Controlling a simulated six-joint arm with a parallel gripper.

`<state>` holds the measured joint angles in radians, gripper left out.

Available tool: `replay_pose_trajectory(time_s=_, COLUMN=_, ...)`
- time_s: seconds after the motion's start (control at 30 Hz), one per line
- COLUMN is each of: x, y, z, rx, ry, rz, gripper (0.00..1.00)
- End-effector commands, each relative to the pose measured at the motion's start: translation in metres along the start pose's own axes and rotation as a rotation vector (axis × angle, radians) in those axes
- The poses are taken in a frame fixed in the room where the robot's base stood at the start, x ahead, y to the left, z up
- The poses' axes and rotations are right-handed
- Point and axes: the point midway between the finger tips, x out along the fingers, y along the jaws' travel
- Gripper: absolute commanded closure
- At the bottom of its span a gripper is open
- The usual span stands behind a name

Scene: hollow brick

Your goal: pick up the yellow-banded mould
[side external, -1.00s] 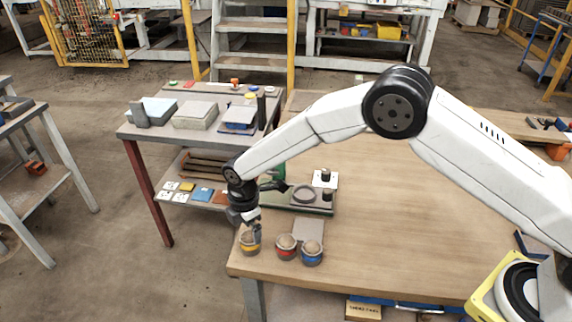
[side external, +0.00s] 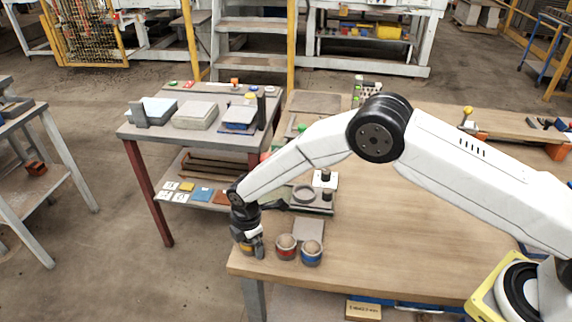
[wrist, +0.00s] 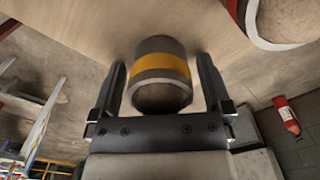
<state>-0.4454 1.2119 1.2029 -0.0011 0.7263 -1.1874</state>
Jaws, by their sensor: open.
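The yellow-banded mould (wrist: 160,68) is a grey cup with a yellow band, filled with something brown. In the wrist view it sits between the two fingers of my open gripper (wrist: 163,85), with a gap on each side. In the side external view my gripper (side external: 249,247) is down at the mould (side external: 246,248) and hides most of it. The mould is at the table's front left corner.
The wooden table (side external: 410,240) is clear to the right. Its left edge is close by.

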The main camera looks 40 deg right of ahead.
Motion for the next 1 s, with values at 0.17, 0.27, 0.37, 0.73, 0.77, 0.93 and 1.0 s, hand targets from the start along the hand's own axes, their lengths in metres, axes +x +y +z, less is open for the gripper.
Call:
replay_pose_trajectory(time_s=0.17, x=0.0009, y=0.0001, z=0.0, rx=0.0, ry=0.0, rz=0.0, gripper=0.0)
replay_pose_trajectory(time_s=0.27, x=0.0008, y=0.0, z=0.0, rx=0.0, ry=0.0, rz=0.0, gripper=0.0)
replay_pose_trajectory(time_s=0.37, x=0.0008, y=0.0, z=0.0001, rx=0.0, ry=0.0, rz=0.0, gripper=0.0)
replay_pose_trajectory(time_s=0.73, x=0.0007, y=-0.0001, z=0.0001, rx=0.0, ry=0.0, rz=0.0, gripper=0.76)
replay_pose_trajectory(time_s=0.77, x=0.0007, y=-0.0001, z=0.0001, rx=0.0, ry=0.0, rz=0.0, gripper=0.86)
replay_pose_trajectory(time_s=0.93, x=-0.0003, y=0.0007, z=-0.0002, rx=0.0, ry=0.001, rz=0.002, gripper=1.0)
replay_pose_trajectory(time_s=1.0, x=-0.0003, y=0.0007, z=-0.0002, rx=0.0, ry=0.001, rz=0.002, gripper=1.0)
